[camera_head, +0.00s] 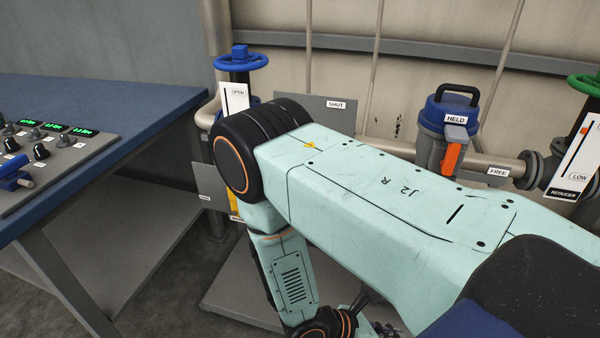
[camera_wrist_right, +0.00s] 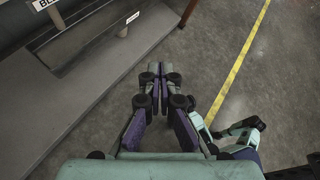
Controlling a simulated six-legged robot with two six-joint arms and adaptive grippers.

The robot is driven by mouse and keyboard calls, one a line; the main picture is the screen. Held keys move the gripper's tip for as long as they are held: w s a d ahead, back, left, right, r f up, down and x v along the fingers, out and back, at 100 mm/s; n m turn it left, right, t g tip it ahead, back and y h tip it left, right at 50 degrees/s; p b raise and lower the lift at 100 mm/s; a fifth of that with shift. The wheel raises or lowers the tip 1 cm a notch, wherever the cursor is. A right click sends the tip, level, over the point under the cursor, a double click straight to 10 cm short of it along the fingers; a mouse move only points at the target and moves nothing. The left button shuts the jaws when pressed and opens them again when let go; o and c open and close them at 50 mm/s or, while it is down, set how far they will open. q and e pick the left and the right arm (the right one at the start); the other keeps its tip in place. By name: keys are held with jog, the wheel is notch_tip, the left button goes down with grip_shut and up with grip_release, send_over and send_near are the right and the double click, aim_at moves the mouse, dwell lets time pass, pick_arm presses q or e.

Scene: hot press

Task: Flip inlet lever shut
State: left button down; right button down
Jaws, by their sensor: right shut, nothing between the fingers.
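No lever marked as inlet can be made out for sure. A narrow yellow piece (camera_head: 234,205), possibly a lever, shows beside a grey plate on the left pipe, mostly hidden behind my right arm. A grey plate marked SHUT (camera_head: 335,105) stands behind the arm. My right gripper (camera_wrist_right: 156,76) is shut and empty in the right wrist view, pointing over the floor beside a grey platform, touching nothing. In the head view it is mostly hidden at the bottom edge. My left gripper is not in view.
A blue handwheel (camera_head: 241,61) tops the left pipe. A blue canister marked HELD (camera_head: 450,115) has an orange lever (camera_head: 451,158). A blue bench (camera_head: 100,100) with a control panel stands left. A grey platform (camera_wrist_right: 85,80) borders open floor with a yellow line (camera_wrist_right: 238,65).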

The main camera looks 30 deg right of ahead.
jog(key=w+a+r+n+t+h, duration=0.1)
jog(key=w+a+r+n+t, duration=0.1)
jog(key=w+t, duration=0.4)
jog(key=w+a+r+n+t+h+b, duration=0.1)
jog(key=w+r+t, duration=0.5)
jog(key=w, duration=0.6)
jog(key=w+a+r+n+t+h, duration=0.3)
jog(key=w+r+n+t, duration=0.3)
jog(key=w, duration=0.4)
jog(key=shift+a+b, duration=0.4)
jog(key=shift+a, duration=0.25)
jog(key=shift+w, duration=0.1)
jog(key=w+d+r+b, duration=0.2)
jog(key=w+d+r, duration=0.4)
jog(key=d, duration=0.1)
jog(key=shift+w+d+r+h+b, duration=0.15)
jog(key=shift+d+h+b, duration=0.1)
jog(key=shift+h+b, duration=0.05)
